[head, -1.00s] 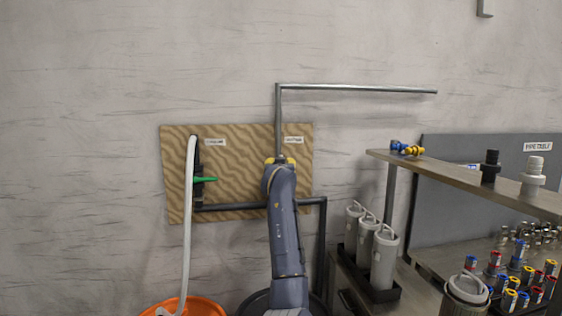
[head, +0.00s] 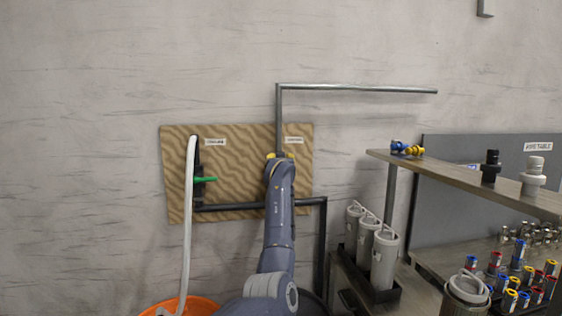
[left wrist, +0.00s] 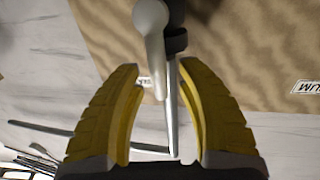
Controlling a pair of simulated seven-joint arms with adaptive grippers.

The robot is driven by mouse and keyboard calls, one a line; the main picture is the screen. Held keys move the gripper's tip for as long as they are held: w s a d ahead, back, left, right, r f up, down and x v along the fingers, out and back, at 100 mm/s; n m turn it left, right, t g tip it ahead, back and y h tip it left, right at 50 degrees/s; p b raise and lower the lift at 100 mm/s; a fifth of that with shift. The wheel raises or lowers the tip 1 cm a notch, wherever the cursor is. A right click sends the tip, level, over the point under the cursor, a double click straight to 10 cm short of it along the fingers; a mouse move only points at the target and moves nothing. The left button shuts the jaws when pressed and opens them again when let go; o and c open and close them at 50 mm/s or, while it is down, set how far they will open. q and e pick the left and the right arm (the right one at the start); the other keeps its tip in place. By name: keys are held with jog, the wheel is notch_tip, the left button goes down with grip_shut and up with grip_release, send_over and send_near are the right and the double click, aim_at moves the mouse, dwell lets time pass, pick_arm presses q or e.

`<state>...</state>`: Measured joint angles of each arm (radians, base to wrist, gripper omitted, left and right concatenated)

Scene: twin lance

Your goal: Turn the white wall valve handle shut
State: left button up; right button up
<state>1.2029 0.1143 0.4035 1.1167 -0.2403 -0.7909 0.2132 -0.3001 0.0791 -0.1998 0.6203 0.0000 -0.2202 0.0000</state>
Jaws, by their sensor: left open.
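My left gripper (left wrist: 160,115) has its yellow fingers open. In the left wrist view a white lever-like piece, apparently the valve handle (left wrist: 151,28), comes down from the top and tapers between the fingers; neither finger visibly touches it. Close beside it runs a pipe (left wrist: 172,110) with a dark collar. In the head view my left gripper (head: 280,157) is in front of the right part of the tan wall board (head: 235,142). My arm hides the valve and handle there. My right gripper is not in view.
A white hose (head: 188,210) hangs from the board's left side into an orange bucket (head: 205,306), near a green lever (head: 206,180). A metal pipe (head: 355,88) runs above the board. A shelf (head: 455,178) and grey canisters (head: 383,255) stand at right.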

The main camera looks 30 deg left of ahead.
pick_arm(q)
jog(key=shift+c, duration=0.4)
grip_shut()
